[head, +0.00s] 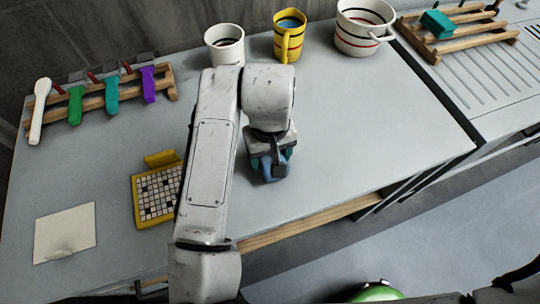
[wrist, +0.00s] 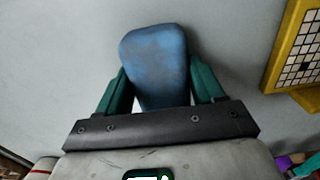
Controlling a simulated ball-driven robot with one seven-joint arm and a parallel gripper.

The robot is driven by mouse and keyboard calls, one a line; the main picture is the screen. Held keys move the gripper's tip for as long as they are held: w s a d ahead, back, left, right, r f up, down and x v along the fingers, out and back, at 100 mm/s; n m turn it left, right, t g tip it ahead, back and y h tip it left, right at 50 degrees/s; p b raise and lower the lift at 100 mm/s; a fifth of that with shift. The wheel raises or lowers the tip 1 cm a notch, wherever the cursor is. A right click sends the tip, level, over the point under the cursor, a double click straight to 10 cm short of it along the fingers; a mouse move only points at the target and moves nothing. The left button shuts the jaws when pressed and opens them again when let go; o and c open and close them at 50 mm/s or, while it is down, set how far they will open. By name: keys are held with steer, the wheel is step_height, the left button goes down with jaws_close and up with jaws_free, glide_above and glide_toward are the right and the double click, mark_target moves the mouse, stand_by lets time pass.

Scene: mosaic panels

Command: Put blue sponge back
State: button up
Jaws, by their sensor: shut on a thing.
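My gripper (head: 271,165) is over the grey counter, right of the mosaic board. It is shut on the blue sponge (head: 277,172), whose lower part shows below the wrist. In the wrist view, the blue sponge (wrist: 156,50) is a rounded block with darker smudges, sticking out between the two green fingers of my gripper (wrist: 158,75). I cannot tell whether the sponge touches the counter. A wooden rack (head: 448,48) stands at the upper right, with a teal block (head: 437,23) on top of it.
A white mug (head: 224,45), a yellow mug (head: 290,36) and a larger white pot (head: 364,27) stand along the back. A wooden holder (head: 120,95) with coloured-handled tools is at the left. A yellow-framed mosaic board (head: 136,203) and a pale sheet (head: 65,232) lie in front.

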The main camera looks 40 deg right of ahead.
steer(key=shift+f, duration=0.7)
steer(key=shift+f, duration=0.1)
steer(key=o, duration=0.9)
steer(key=shift+o, duration=0.2)
step_height(320, 180, up, 12)
steer(key=shift+r, duration=0.1)
steer(key=shift+r+p, duration=0.1)
steer(key=shift+p, duration=0.25)
